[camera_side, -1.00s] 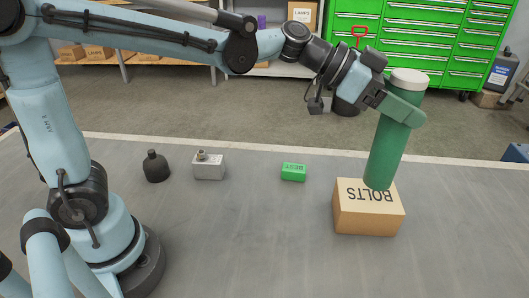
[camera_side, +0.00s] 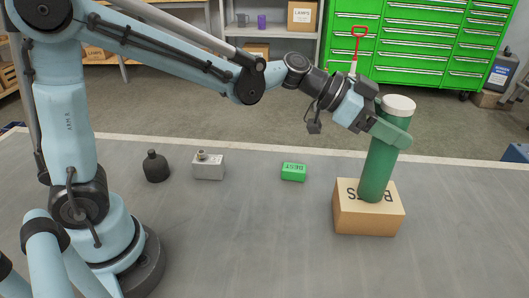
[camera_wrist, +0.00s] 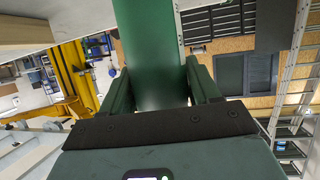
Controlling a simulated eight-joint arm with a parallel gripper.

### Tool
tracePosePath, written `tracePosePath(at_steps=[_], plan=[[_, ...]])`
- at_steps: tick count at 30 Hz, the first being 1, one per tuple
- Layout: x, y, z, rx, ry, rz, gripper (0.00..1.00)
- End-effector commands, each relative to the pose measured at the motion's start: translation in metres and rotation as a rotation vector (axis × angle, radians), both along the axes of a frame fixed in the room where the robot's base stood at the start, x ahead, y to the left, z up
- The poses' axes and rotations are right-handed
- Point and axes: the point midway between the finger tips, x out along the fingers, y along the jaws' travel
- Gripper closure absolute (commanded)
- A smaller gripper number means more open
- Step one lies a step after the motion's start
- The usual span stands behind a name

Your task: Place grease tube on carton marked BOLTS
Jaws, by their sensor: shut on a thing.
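The green grease tube (camera_side: 379,160) with a white cap stands nearly upright, tilted slightly, over the carton marked BOLTS (camera_side: 368,219). Its lower end overlaps the carton's top and covers part of the lettering; I cannot tell whether it touches. My gripper (camera_side: 390,132) is shut on the tube's upper part, coming from the left. In the wrist view the grease tube (camera_wrist: 150,60) runs between the two fingers of my gripper (camera_wrist: 160,85).
A small green box (camera_side: 293,172), a grey metal block with a fitting (camera_side: 208,167) and a dark bottle (camera_side: 155,166) stand left of the carton on the grey table (camera_side: 250,240). The table around the carton is clear.

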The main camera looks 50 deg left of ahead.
Motion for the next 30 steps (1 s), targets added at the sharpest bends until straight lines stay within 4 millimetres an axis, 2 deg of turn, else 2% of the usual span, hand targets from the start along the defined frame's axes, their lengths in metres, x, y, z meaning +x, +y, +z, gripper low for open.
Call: tracePosePath(at_steps=[2,3,7,19,23,30], plan=[[0.000,0.000,-0.002,-0.001,0.000,0.000,1.00],[0.000,0.000,-0.002,0.000,0.000,0.000,0.34],[0.000,0.000,-0.002,0.000,0.000,0.000,0.15],[-0.001,0.002,0.002,0.000,0.000,0.001,0.13],[-0.010,0.014,0.008,0.001,0.001,0.002,0.13],[-0.034,0.048,0.025,0.000,0.000,0.004,0.13]])
